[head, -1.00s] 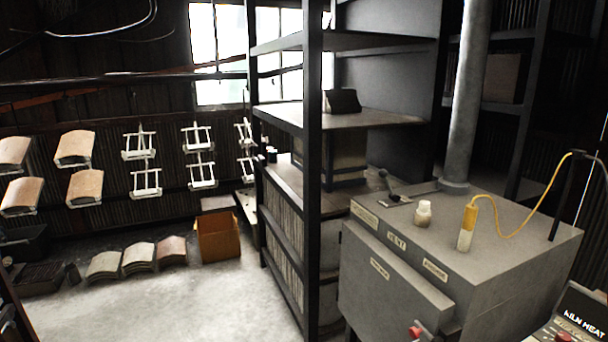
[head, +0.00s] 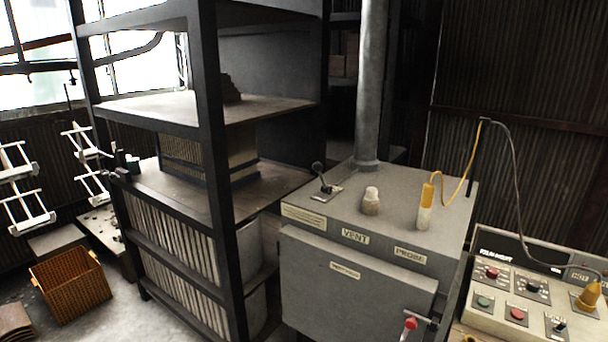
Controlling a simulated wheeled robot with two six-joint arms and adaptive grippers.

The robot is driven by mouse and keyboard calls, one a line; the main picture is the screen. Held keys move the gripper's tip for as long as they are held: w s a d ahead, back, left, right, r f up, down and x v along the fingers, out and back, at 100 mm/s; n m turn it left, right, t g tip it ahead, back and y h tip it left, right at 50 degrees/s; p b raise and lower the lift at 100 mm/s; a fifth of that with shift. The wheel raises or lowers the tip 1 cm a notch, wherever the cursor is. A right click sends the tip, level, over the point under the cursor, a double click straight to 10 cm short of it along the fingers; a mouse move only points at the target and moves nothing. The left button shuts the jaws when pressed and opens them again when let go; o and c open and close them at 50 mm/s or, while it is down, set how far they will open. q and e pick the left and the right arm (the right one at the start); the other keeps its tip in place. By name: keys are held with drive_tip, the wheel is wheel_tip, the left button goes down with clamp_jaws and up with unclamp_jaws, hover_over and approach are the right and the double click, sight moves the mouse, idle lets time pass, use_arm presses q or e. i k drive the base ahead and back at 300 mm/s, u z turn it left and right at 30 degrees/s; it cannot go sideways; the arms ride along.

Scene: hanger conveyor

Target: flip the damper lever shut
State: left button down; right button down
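The damper lever (head: 322,178) is a short dark lever with a round black knob on a small plate, on top of the grey kiln box (head: 330,210) near its back left corner. It leans up and to the left in the head view. The label (head: 304,217) in front of it is too small to read. Neither of my grippers is in view, and nothing touches the lever.
A pale vent plug (head: 371,201) and a yellow-handled probe (head: 425,207) on a cord stand on the kiln top. A flue pipe (head: 369,90) rises behind. A dark shelf rack (head: 212,150) stands close left. A control panel (head: 530,295) is at right. A red-knobbed handle (head: 410,324) is on the kiln front.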

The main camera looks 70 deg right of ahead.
sight(317, 166)
drive_tip(key=z, duration=0.8)
drive_tip(key=i, duration=0.9)
drive_tip(key=z, duration=0.9)
